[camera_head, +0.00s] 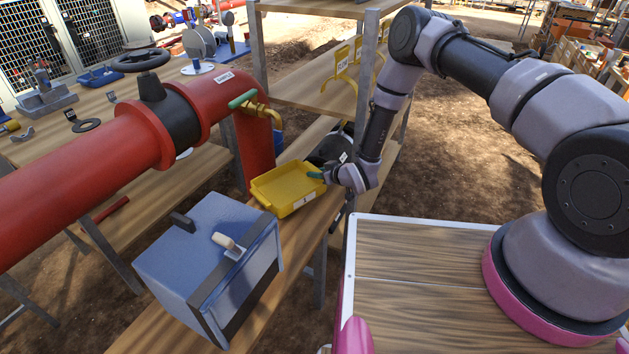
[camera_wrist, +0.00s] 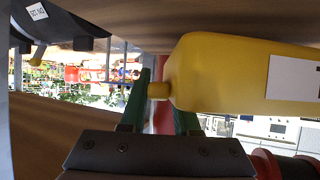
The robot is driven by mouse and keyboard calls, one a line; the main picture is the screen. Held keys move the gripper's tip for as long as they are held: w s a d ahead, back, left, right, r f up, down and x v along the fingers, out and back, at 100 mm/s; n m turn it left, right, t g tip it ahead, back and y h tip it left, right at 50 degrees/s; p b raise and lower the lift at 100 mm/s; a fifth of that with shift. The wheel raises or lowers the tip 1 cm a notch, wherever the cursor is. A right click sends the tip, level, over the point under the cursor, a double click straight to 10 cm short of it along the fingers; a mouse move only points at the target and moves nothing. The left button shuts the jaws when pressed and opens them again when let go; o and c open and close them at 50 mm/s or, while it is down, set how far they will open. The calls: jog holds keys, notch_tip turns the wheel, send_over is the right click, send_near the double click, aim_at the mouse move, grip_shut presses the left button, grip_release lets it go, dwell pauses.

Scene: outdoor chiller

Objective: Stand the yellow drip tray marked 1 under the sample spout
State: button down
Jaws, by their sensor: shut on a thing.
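The yellow drip tray (camera_head: 282,182) sits level at the plank bench beside the red pipe, its white label on the near side; the mark is too small to read. It fills the right of the wrist view (camera_wrist: 215,75). My gripper (camera_head: 321,175) is at the tray's right end. In the wrist view, its green fingers (camera_wrist: 160,92) are shut on a small yellow knob of the tray. The sample spout (camera_head: 277,121), brass with a green lever, hangs from the red pipe, above and behind the tray in the picture. I cannot tell whether the tray touches the plank.
A blue box (camera_head: 190,255) with a pale handle stands on the plank in front of the tray. A dark round container (camera_head: 325,150) is behind it. The red pipe (camera_head: 80,170) runs at left. A shelf (camera_head: 300,85) with yellow hooks stands behind.

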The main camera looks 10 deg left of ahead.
jog(key=shift+f, duration=1.5)
jog(key=shift+f, duration=0.1)
jog(key=c, duration=0.6)
grip_release()
jog(key=shift+c, duration=0.2)
jog(key=v, duration=1.2)
jog(key=shift+d, duration=0.1)
